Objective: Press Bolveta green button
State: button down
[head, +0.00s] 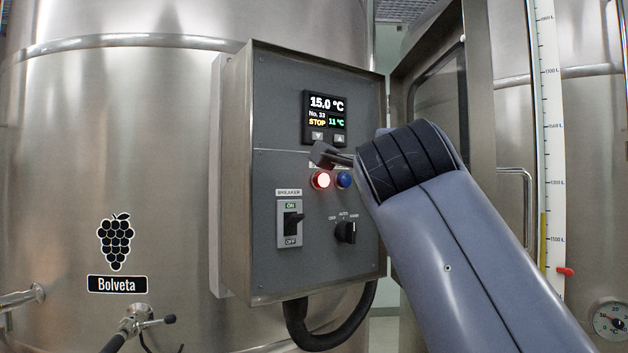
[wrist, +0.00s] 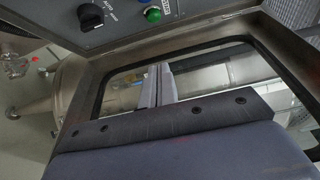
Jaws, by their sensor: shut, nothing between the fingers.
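The green button (wrist: 152,15) shows at the top of the wrist view, on the grey panel near the black rotary knob (wrist: 90,15). I cannot make out a green button in the head view; my arm covers part of the panel there. The head view shows the control box (head: 262,200) beside the vat label Bolveta (head: 117,284). My gripper (head: 322,155) is in front of the panel, just below the display and above the lit red button (head: 320,180).
A blue button (head: 344,180) sits right of the red one. Below are a breaker switch (head: 291,221) and the rotary knob (head: 345,232). The display (head: 325,118) reads 15.0 °C and STOP. The open windowed door (head: 435,95) stands at the right, behind my arm.

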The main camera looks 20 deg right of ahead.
jog(key=a+p+x, duration=0.1)
jog(key=p+x, duration=0.1)
jog(key=x, duration=0.4)
jog(key=w+a+p+x, duration=0.1)
jog(key=p+x, duration=0.2)
jog(key=x, duration=0.3)
jog(key=shift+w, duration=0.45)
jog(key=shift+a+f, duration=0.1)
jog(key=shift+f, duration=0.05)
